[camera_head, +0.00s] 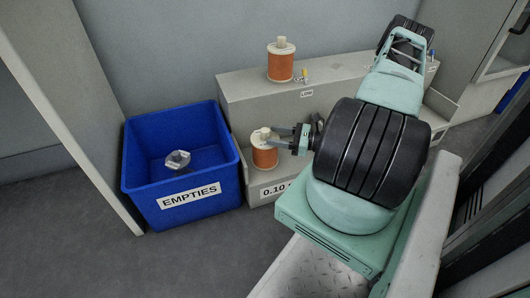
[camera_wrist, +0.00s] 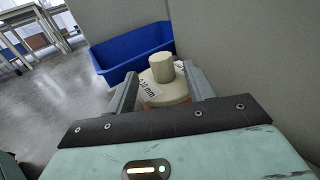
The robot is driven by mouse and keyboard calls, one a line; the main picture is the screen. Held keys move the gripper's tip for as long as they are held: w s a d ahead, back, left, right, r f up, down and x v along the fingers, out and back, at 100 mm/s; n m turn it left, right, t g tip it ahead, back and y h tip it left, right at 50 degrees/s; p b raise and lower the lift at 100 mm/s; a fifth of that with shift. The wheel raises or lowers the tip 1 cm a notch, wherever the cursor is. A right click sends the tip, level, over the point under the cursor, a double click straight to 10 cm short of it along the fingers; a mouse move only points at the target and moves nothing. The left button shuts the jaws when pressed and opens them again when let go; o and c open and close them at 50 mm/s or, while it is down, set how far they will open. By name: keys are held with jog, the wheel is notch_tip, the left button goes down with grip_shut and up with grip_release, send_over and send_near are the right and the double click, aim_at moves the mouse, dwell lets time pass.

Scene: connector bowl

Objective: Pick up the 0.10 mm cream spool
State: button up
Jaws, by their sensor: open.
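The 0.10 mm spool (camera_head: 264,156) stands upright on the lower step, with cream flanges, a cream top knob and copper-orange winding. Its top also shows in the wrist view (camera_wrist: 161,75), with a "0.10 mm" label on the flange. My gripper (camera_head: 275,137) is at the spool's upper right side in the head view. In the wrist view my gripper (camera_wrist: 160,80) is open, with one finger on each side of the spool's top. I cannot tell whether the fingers touch it. The spool's lower part is hidden in the wrist view.
A second orange spool (camera_head: 281,61) stands on the upper step of the grey stand (camera_head: 240,92), beside a small yellow item (camera_head: 305,75). A blue "EMPTIES" bin (camera_head: 160,205) stands left of the stand and holds a grey metallic object (camera_head: 177,161).

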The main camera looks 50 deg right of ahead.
aim_at(265, 133)
jog(key=w, duration=0.1)
jog(key=w+b, duration=0.1)
jog(key=w+a+b, duration=0.1)
jog(key=shift+w+f, duration=0.15)
jog(key=shift+f, duration=0.25)
jog(key=shift+w+a+r, duration=0.2)
jog(key=shift+w+a, duration=0.05)
jog(key=shift+w, duration=0.2)
grip_shut()
jog(key=shift+d, duration=0.1)
dwell(0.5)
jog(key=shift+r, duration=0.1)
